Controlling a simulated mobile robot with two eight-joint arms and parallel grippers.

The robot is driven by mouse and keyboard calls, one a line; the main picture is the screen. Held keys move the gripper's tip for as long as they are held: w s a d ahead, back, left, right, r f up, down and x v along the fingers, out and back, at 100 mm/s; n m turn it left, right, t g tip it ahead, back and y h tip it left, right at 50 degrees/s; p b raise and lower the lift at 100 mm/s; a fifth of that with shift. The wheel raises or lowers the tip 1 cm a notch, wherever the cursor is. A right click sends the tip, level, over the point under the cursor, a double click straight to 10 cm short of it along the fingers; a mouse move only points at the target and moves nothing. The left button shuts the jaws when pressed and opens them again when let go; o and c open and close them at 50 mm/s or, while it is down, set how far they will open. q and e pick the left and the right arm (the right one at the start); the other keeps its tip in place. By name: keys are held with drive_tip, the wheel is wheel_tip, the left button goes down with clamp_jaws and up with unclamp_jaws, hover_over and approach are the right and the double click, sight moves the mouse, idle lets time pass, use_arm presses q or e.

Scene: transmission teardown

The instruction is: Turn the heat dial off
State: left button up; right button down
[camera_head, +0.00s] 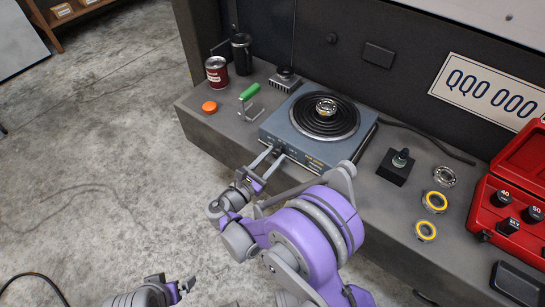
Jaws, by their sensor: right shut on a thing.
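A blue-grey hot plate (333,153) with a black coil burner sits on the bench, and a bearing (326,107) rests on the middle of the coil. The heat dial (278,151) is on the plate's front face, small and mostly hidden by my fingers. My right gripper (275,156) reaches the front face from below and is shut on the dial. My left gripper (173,283) is low at the bottom of the view over the floor, away from the bench, empty, with its fingers apart.
Left of the hot plate are a green-handled tool (249,92), an orange cap (209,107), a dark red can (217,73) and a black tumbler (242,54).

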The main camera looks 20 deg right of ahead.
drive_tip(key=shift+n, duration=0.7)
drive_tip(key=c, duration=0.5)
unclamp_jaws()
drive_tip(key=p+v, duration=0.1)
drive_tip(key=v, duration=1)
drive_tip(key=shift+d, duration=0.15)
